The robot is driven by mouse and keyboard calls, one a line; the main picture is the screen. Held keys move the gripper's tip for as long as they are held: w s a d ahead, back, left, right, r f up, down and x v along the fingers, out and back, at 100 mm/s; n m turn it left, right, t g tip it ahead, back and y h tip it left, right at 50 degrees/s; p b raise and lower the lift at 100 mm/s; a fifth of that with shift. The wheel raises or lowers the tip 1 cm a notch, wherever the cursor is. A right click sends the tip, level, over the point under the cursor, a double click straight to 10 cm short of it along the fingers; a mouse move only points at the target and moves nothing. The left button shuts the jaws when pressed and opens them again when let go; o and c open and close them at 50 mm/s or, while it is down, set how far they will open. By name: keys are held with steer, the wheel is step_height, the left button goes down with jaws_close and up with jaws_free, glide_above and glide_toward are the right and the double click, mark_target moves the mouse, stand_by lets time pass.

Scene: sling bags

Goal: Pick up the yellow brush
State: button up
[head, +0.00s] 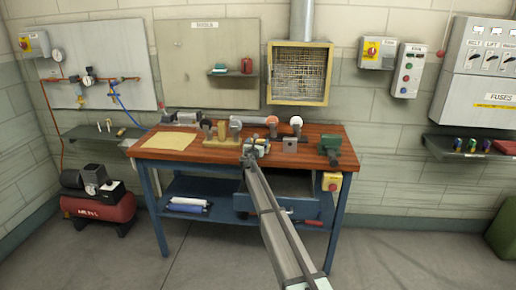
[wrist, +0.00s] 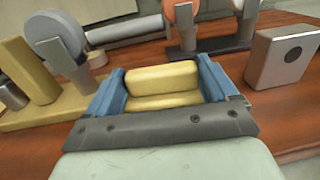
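My gripper (head: 256,146) is low over the middle of the wooden workbench top. In the wrist view the blue fingers of my gripper (wrist: 160,90) stand well apart. A yellow block-like thing (wrist: 162,77) fills the space between them, with no clear gap at either side. It may be the yellow brush, but no bristles show. I cannot tell whether the fingers press on it. In the head view the gripper mostly hides this spot.
The workbench (head: 320,162) holds a tan sheet (head: 170,141) at left and a green tool (head: 336,148) at right. A grinder (head: 270,121) stands behind my gripper. A grey block (wrist: 283,58) is close at right, a tan stand (wrist: 45,113) close at left.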

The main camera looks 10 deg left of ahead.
steer(key=c, duration=0.6)
